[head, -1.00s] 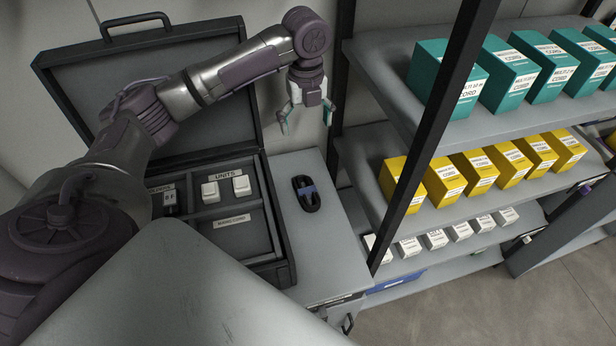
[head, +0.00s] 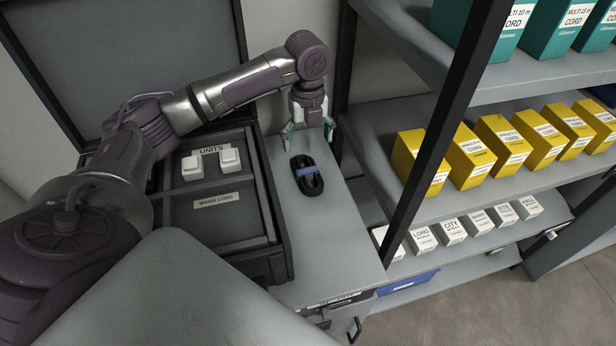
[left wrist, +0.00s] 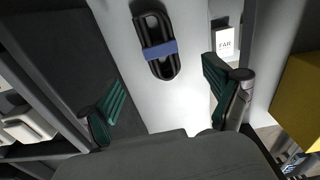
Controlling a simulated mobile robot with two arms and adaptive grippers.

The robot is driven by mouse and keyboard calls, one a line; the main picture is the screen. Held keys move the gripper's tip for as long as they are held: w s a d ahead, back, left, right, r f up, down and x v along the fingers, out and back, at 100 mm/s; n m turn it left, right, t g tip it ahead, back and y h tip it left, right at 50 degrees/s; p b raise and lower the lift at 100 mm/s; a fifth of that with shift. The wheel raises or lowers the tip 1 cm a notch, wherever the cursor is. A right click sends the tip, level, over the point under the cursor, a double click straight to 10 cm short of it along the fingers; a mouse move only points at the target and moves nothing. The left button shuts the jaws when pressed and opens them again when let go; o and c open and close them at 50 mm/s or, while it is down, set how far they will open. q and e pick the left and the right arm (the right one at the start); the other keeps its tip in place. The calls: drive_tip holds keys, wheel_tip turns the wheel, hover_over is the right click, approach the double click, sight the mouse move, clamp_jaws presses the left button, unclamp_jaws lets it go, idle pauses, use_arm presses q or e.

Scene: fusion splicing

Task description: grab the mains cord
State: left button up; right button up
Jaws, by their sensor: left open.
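The mains cord (head: 307,176) is a black coiled bundle with a blue band. It lies on the grey worktop, to the right of the open case. In the left wrist view the cord (left wrist: 155,45) shows ahead of and between the fingers. My left gripper (head: 308,137) is open and empty, with teal fingertips pointing down. It is just behind the cord in the head view and apart from it. The left gripper's two fingers also show spread in the left wrist view (left wrist: 167,98). My right gripper is not in view.
The open case (head: 277,225) has a compartment labelled "MAINS CORD" (head: 216,200), bare inside, and two white units (head: 192,167) behind it. A shelf rack (head: 425,112) with yellow, teal and white boxes stands right; its dark post (head: 436,140) is near the worktop (head: 335,240).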

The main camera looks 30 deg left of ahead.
sight(308, 171)
use_arm(q)
wheel_tip(308, 171, down, 11)
drive_tip(key=shift+s+d+f+p, duration=0.1)
drive_tip(key=shift+p, duration=0.45)
drive_tip(key=shift+c, duration=0.2)
drive_tip(key=c, duration=1.4)
